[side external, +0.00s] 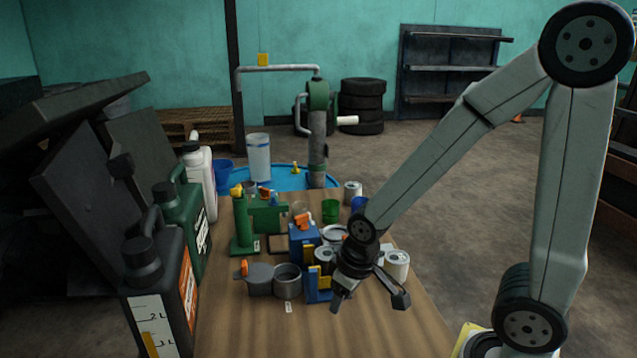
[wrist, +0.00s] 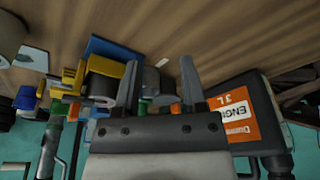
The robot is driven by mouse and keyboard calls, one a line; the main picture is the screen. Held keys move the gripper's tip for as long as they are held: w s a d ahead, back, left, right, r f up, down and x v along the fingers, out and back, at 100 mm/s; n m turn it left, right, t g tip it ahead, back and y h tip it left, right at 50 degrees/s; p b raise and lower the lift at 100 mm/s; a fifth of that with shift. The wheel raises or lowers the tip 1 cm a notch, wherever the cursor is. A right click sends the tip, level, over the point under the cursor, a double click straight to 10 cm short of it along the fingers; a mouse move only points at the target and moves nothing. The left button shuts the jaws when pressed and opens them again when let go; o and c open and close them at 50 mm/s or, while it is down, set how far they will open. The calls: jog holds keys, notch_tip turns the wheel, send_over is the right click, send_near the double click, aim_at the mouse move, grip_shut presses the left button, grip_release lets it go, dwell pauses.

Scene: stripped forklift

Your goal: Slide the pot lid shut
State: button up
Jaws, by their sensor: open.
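A small grey open pot (side external: 288,283) stands near the front of the wooden table in the side view. Directly left of it is a grey rounded piece (side external: 260,280) with an orange knob (side external: 244,267), which looks like the lid slid aside; I cannot tell how far it overlaps the pot. My gripper (side external: 369,305) is open and empty, above the table to the right of the pot. In the wrist view my open fingers (wrist: 160,66) frame a grey cylinder (wrist: 160,86), probably the pot, partly hidden by the left finger and gripper body.
A blue and yellow holder (side external: 318,284) stands between pot and gripper. Large jugs (side external: 160,285) stand at left. The table's front (side external: 330,335) is clear.

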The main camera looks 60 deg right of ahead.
jog(key=shift+o, duration=1.4)
notch_tip(320, 180, up, 4)
jog(key=n+g, duration=0.3)
jog(key=n, duration=0.6)
send_over(243, 263)
jog(key=shift+r, duration=0.2)
jog(key=shift+f, duration=3.9)
grip_shut()
jog(key=shift+r, duration=0.1)
